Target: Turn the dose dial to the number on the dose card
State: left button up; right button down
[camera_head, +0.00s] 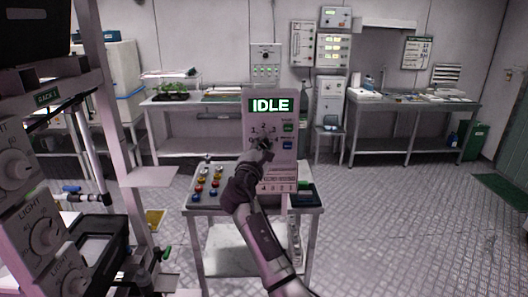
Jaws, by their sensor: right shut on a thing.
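A pale upright panel (257,111) stands on a small bench, with a lit display (270,106) reading IDLE. Below the display is the dose dial (264,131), with numbers around it, partly hidden by my right gripper. My right gripper (265,146) reaches up from the lower right and is shut on the dial's knob. My left gripper is not in view.
The small bench (190,206) holds several coloured knobs (206,184) left of my arm and a dark green tray (302,192) at right. A rack post (110,120) and large LIGHT knobs (46,236) stand close at left.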

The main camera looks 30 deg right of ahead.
jog(key=m+g, duration=0.1)
jog(key=m, duration=0.1)
jog(key=m+b, duration=0.1)
jog(key=m, duration=0.2)
jog(key=shift+g+y, duration=0.4)
jog(key=shift+m+g+y, duration=0.4)
jog(key=shift+m+y, duration=0.1)
jog(key=shift+m, duration=1.3)
jog(key=c, duration=0.8)
grip_release()
jog(key=shift+c, duration=0.2)
jog(key=v, duration=1.2)
